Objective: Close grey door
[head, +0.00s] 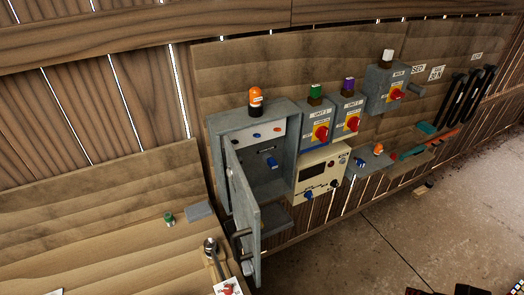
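The grey door (242,193) belongs to a grey wall cabinet (288,160) left of the middle in the head view. The door stands open, swung out from the cabinet's left side and seen nearly edge-on. A dark handle (237,240) shows near its lower part. An orange lamp (256,97) sits on top of the cabinet. I cannot make out my gripper in this view.
Grey boxes with red switches (321,133) and a cream control unit (322,175) stand right of the cabinet. A lever with a round metal knob (211,246) stands left of the door's lower end. Concrete floor (440,215) is open at the right. Dark, unclear shapes lie along the bottom right edge.

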